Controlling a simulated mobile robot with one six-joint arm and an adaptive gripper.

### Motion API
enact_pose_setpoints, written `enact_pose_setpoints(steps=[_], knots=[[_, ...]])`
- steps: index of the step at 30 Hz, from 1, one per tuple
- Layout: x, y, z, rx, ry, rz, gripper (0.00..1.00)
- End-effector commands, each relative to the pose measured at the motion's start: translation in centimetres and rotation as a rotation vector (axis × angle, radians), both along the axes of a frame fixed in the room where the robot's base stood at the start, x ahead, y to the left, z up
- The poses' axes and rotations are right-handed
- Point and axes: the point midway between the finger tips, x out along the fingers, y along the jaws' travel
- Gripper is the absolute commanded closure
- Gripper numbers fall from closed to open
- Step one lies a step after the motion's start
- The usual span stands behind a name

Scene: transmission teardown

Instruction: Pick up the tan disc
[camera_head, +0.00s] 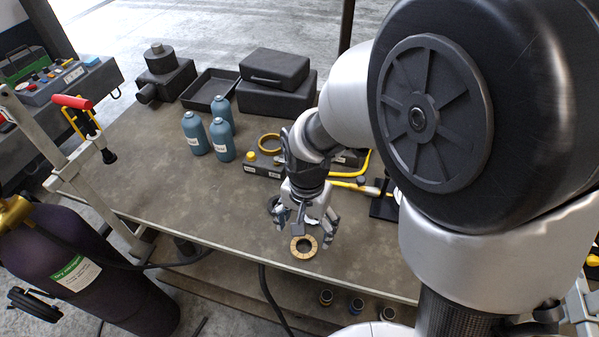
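The tan disc (304,247) is a flat ring with a dark centre hole. It lies near the front edge of the workbench, and its top face shows. My gripper (306,234) points down just above and behind the disc, with its fingers spread apart, one to the left and one to the right. The gripper looks empty. I cannot tell how high the fingertips are above the bench. A dark round part (273,205) shows just left of the gripper, partly hidden by it.
The workbench (170,190) has free room at left. Several blue bottles (222,139), a yellow ring (269,143) and a dark box with a yellow knob (262,166) stand behind the gripper. Black cases (275,85) and a black tray (209,90) are at the back.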

Motion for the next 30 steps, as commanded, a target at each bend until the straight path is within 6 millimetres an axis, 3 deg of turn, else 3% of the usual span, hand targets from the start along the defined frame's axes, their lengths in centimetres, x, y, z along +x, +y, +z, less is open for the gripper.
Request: enact_pose_setpoints(steps=[3, 13, 21, 30], knots=[[0.0, 0.0, -2.4, 0.000, 0.001, 0.000, 0.21], [0.2, 0.0, -4.4, 0.000, 0.000, 0.000, 0.21], [0.5, 0.2, -8.4, 0.000, 0.001, 0.001, 0.21], [0.6, 0.2, -8.7, 0.000, -0.001, 0.001, 0.22]])
